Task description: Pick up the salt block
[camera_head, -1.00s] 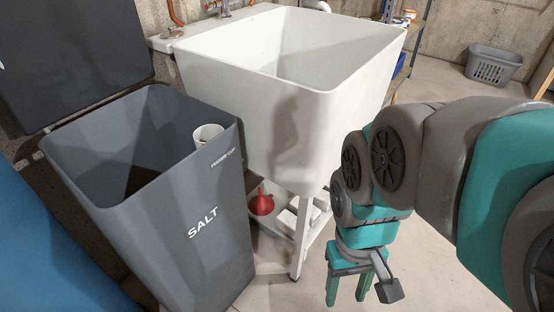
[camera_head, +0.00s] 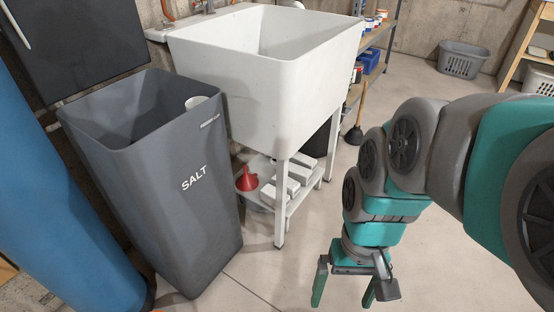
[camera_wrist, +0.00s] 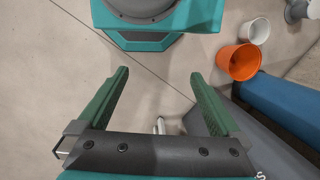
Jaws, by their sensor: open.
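Several white blocks (camera_head: 287,185), likely the salt blocks, lie on the low shelf under the white utility sink, right of a red funnel. The sink leg partly hides them. My gripper (camera_head: 342,300) points down over bare floor, to the right of and nearer than the shelf, apart from the blocks. Its green fingers are spread wide with nothing between them. In the wrist view my gripper (camera_wrist: 158,73) is also open and empty over the floor, and no block shows there.
A grey SALT bin (camera_head: 165,190) stands left of the sink (camera_head: 270,75). The red funnel (camera_head: 246,179) sits on the low shelf (camera_head: 296,204). A blue cylinder (camera_head: 70,220) stands far left. An orange bucket (camera_wrist: 240,62) shows in the wrist view. Floor at right is clear.

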